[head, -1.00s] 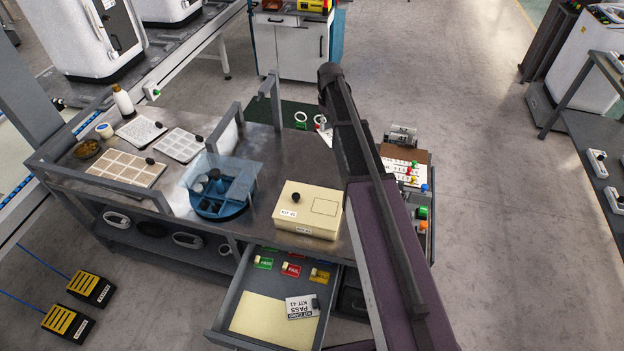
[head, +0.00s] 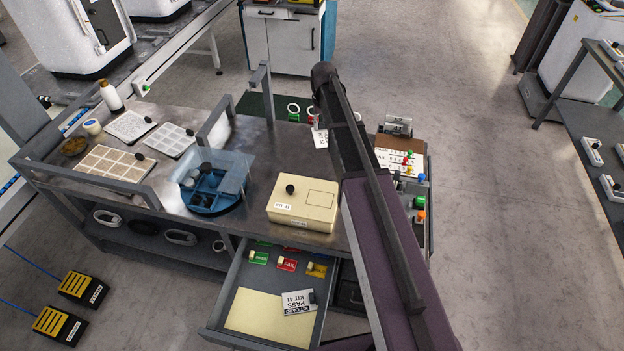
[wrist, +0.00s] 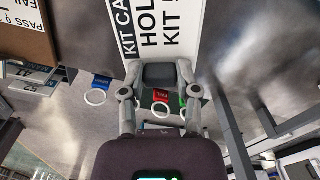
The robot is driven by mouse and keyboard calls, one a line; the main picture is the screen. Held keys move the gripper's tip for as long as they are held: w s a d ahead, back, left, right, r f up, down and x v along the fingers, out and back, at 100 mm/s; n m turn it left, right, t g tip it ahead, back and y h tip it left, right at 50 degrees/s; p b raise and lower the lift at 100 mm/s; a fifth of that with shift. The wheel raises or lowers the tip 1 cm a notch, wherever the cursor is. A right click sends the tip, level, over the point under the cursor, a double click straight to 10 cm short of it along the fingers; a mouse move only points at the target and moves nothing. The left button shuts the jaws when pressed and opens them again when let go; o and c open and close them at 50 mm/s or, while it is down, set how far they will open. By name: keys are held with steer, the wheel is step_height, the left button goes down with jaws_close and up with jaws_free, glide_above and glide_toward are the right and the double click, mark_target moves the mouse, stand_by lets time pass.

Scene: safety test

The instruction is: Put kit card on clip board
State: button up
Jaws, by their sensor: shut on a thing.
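My gripper (wrist: 160,74) is shut on a white kit card (wrist: 164,32), lettered "KIT CA…", "HOLD" and "KIT 5…", with the end cut off. The held card (head: 320,138) also shows in the head view beside my arm, above the bench's back part; my arm hides the gripper there. A brown board (head: 417,147) with a white printed sheet, probably the clip board, lies at the bench's right end. It shows at upper left in the wrist view (wrist: 44,46), apart from the card. Another kit card (head: 298,302), marked "PASS KIT 41", lies in the open drawer.
A cream box (head: 302,212) and a blue round organiser (head: 207,208) stand on the bench. The open drawer (head: 226,292) juts from its front. Coloured knobs (head: 420,216) line the right end. Upright grey rails (head: 262,92) and white rings (head: 293,108) are at the back.

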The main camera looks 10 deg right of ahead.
mark_target(325, 133)
steer(key=f+m, duration=0.1)
steer(key=s+f+m+b, duration=0.2)
steer(key=shift+d, duration=0.25)
steer(key=shift+s+d+f+m+b, duration=0.1)
steer(key=shift+s+f+m+b, duration=0.2)
steer(key=shift+m, duration=0.4)
step_height(325, 133, down, 6)
steer(key=b, duration=0.6)
steer(key=shift+f, duration=0.1)
steer(key=shift+f+b, duration=0.1)
steer(key=shift+b, duration=0.2)
steer(key=shift+f+b, duration=1.75)
steer(key=shift+f, duration=0.2)
steer(key=o, duration=1)
steer(key=shift+r, duration=0.1)
